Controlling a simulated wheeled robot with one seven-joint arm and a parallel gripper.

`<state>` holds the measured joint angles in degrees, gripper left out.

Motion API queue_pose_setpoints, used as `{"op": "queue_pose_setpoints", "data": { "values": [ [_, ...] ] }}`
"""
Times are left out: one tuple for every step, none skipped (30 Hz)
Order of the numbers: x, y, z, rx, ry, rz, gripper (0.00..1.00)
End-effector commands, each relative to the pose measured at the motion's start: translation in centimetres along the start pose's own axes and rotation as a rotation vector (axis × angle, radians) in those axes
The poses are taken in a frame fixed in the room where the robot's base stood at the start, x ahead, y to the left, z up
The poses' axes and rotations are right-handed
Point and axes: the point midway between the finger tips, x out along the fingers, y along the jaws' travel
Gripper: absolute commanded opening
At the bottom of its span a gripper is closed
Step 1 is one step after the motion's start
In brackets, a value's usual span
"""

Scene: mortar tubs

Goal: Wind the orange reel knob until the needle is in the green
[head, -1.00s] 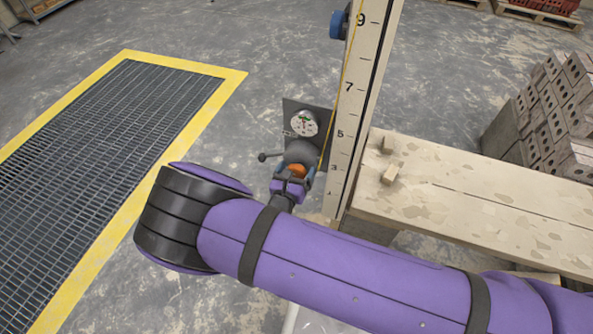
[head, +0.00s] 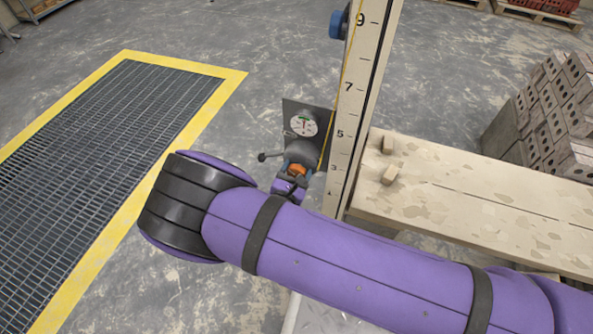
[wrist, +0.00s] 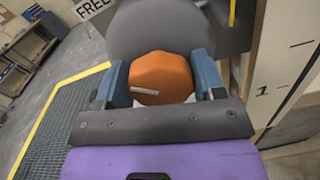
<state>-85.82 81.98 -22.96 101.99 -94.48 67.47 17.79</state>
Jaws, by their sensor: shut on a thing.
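The orange reel knob (wrist: 160,77) sits on the front of a round grey reel (wrist: 165,30) in the wrist view. My gripper (wrist: 161,82) is shut on the knob, one blue finger on each side of it. In the head view the knob (head: 298,169) is small and partly covered by my gripper (head: 296,173). Above the reel a round white dial (head: 303,123) is fixed to a grey plate. Its needle points roughly upward, near a green patch, but it is too small to tell whether it lies in the green.
A tall numbered post (head: 350,110) with a yellow line stands right beside the reel. A small lever (head: 266,156) sticks out on the reel's left. A plank bench (head: 480,200) with small wooden blocks is at right. A yellow-edged floor grate (head: 110,120) lies at left.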

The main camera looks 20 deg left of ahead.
Motion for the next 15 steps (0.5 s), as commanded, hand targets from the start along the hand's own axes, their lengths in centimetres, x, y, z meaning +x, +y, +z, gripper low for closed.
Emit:
{"op": "queue_pose_setpoints", "data": {
  "values": [
    [-0.02,-0.01,-0.03,0.025,0.001,-0.001,0.39],
    [-0.03,-0.01,-0.03,0.036,0.001,0.000,0.39],
    [-0.04,-0.01,-0.04,0.049,0.001,0.000,0.39],
    [-0.04,-0.02,-0.04,0.054,0.001,0.000,0.39],
    [-0.05,-0.01,-0.04,0.058,0.002,0.000,0.39],
    [-0.05,-0.01,-0.05,0.061,0.002,0.000,0.39],
    [-0.05,-0.01,-0.05,0.062,0.002,0.000,0.39],
    [-0.06,-0.01,-0.05,0.062,0.002,0.000,0.39],
    [-0.06,-0.01,-0.06,0.061,0.002,0.000,0.39],
    [-0.06,-0.01,-0.06,0.061,0.002,0.000,0.39],
    [-0.06,-0.01,-0.06,0.061,0.002,0.001,0.39],
    [-0.06,-0.01,-0.06,0.061,0.002,0.001,0.39],
    [-0.06,-0.02,-0.07,0.060,0.002,0.001,0.39],
    [-0.06,-0.02,-0.07,0.060,0.002,0.001,0.68],
    [-0.06,-0.02,-0.07,0.060,0.002,0.001,0.77]
  ]
}}
